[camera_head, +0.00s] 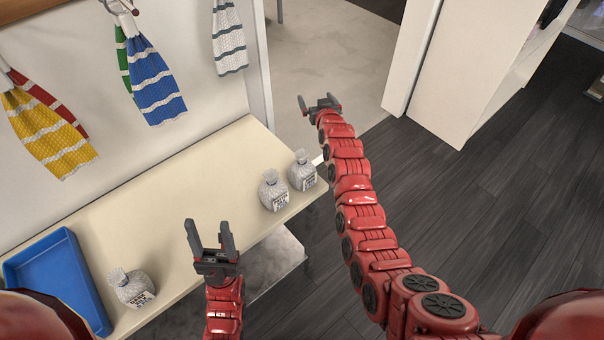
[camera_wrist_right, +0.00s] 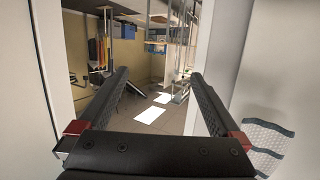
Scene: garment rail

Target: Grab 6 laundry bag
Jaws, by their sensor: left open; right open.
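Three small grey-white bags with tied tops and dark print stand on the cream shelf (camera_head: 180,190). One bag (camera_head: 133,288) is at the near left, beside the blue tray. The other two, a left one (camera_head: 273,191) and a right one (camera_head: 302,171), stand close together near the shelf's right end. My left gripper (camera_head: 209,229) is open and empty, right of the near bag and apart from all three. My right gripper (camera_head: 318,102) is open and empty beyond the shelf's right end, by the doorway. It also shows open in the right wrist view (camera_wrist_right: 159,74), with no bag between its fingers.
A blue tray (camera_head: 58,279) lies on the shelf's left end. Striped towels, yellow (camera_head: 45,130), blue (camera_head: 154,85) and white (camera_head: 229,40), hang on the wall. A white cabinet (camera_head: 465,70) stands at the upper right. The dark floor (camera_head: 480,210) on the right is clear.

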